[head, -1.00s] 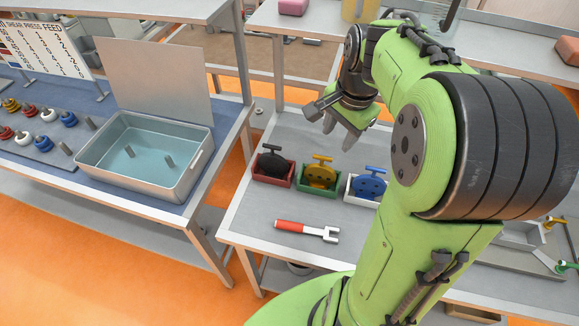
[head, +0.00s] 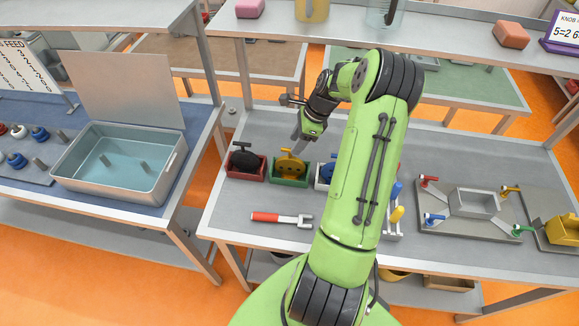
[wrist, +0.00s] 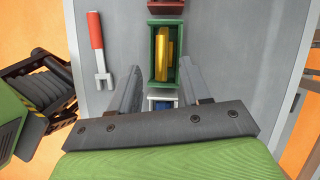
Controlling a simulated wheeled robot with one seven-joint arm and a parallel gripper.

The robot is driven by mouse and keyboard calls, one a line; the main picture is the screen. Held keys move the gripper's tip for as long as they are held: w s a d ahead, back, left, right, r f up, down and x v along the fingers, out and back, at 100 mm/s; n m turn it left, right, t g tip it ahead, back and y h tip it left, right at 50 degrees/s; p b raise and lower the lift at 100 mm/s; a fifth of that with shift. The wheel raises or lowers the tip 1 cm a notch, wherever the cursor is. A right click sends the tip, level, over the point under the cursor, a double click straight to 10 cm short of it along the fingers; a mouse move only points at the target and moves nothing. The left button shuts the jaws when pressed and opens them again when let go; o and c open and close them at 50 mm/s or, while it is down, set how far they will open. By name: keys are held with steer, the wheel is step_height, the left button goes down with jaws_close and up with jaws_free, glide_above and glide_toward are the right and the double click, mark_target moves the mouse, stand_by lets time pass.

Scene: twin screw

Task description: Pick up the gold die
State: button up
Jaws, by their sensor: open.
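The gold die (head: 291,166) is a round yellow-gold piece with a handle on top, sitting in a green box (head: 284,183) on the grey bench. In the wrist view the gold die (wrist: 163,56) stands in the green box (wrist: 155,79), just ahead of my gripper. The blue die's white box (wrist: 162,98) shows between the fingers.
A black die (head: 243,158) in a red box is left of the gold one; a blue die (head: 325,172) is right, partly hidden by my arm. A red-handled wrench (head: 280,218) lies in front. A metal basin (head: 120,160) stands on the left bench.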

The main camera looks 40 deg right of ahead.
steer(key=p, duration=0.1)
glide_above(290, 164)
steer(key=f, duration=0.5)
steer(key=shift+w+d+f, duration=0.1)
steer(key=shift+w+d, duration=0.2)
steer(key=shift+w, duration=0.05)
jaws_close()
stand_by(0.8)
